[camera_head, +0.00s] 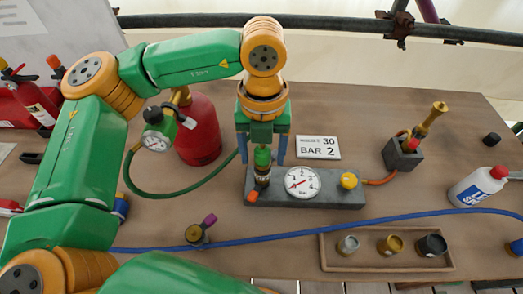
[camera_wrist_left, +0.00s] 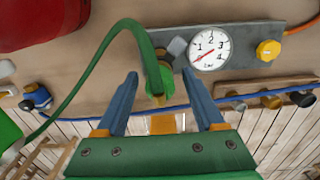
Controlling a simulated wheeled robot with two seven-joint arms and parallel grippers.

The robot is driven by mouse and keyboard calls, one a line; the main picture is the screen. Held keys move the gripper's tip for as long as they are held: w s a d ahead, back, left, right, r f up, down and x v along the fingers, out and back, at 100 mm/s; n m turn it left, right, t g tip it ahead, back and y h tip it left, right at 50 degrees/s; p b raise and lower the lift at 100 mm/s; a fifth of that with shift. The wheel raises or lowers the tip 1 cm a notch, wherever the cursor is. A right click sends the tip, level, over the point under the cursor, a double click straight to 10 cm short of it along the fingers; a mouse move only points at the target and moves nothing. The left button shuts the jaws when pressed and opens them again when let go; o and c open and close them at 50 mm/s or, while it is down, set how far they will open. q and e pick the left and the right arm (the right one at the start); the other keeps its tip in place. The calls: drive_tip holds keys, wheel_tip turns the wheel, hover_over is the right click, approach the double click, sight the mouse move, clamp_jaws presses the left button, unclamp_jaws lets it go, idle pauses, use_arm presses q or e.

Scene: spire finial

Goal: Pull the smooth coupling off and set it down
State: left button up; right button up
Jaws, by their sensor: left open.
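A grey manifold block (camera_head: 335,193) lies on the table with a round white gauge (camera_head: 303,182) and a yellow knob (camera_head: 349,181). At its left end stands an upright green coupling (camera_head: 263,157) above a dark and orange part. The coupling also shows in the wrist view (camera_wrist_left: 158,78), where the green hose runs to it. I cannot tell from the surface whether this is the smooth one. My left gripper (camera_head: 262,161) is open above the block, its blue fingers apart on either side of the coupling. It also shows in the wrist view (camera_wrist_left: 160,60). My right gripper is not in view.
A red cylinder (camera_head: 197,132) with a small gauge stands left. A wooden tray (camera_head: 325,256) holds several fittings in front. A blue hose (camera_head: 350,221) crosses the table. A brass-topped torch (camera_head: 405,150) and a white bottle (camera_head: 477,188) stand right. A sign (camera_head: 318,147) lies behind the manifold.

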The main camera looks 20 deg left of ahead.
sight(263, 146)
use_arm(q)
drive_tip(key=shift+c, duration=0.2)
clamp_jaws()
idle(1.3)
drive_tip(key=shift+r, duration=0.1)
drive_tip(key=shift+r+p, duration=1.95)
drive_tip(key=shift+r, duration=1)
